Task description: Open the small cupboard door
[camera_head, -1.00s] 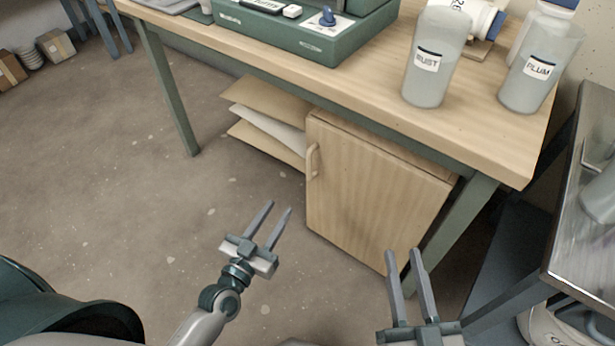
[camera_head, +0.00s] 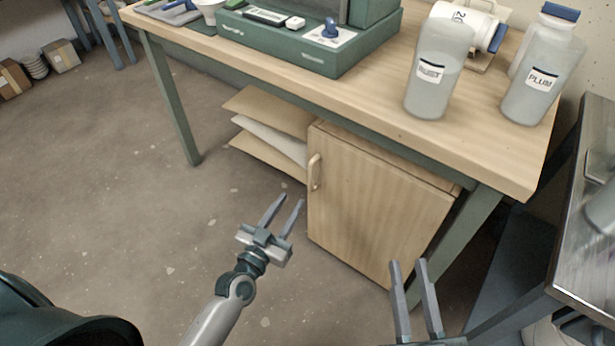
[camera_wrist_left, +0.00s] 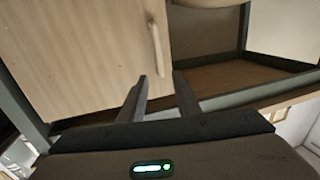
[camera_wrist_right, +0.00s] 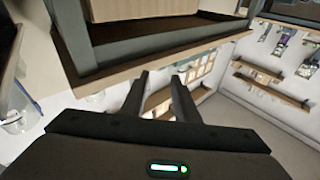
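The small cupboard door (camera_head: 365,210) is pale wood, under the right part of the workbench, and looks shut. Its upright handle (camera_head: 314,172) is on the door's left edge. The door (camera_wrist_left: 80,55) and handle (camera_wrist_left: 155,42) also show in the left wrist view. My left gripper (camera_head: 285,203) is open and empty, in front of and below the handle, apart from it. In the left wrist view its fingers (camera_wrist_left: 157,85) point toward the handle. My right gripper (camera_head: 408,265) is open and empty, in front of the door's lower right; its fingers also show in the right wrist view (camera_wrist_right: 160,80).
The wooden workbench (camera_head: 390,108) carries a green device (camera_head: 275,35) and several bottles, including RUST (camera_head: 437,80) and PLUM (camera_head: 540,85). Shelves with sheets (camera_head: 268,135) are left of the cupboard. A metal-topped table (camera_head: 580,230) stands at right.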

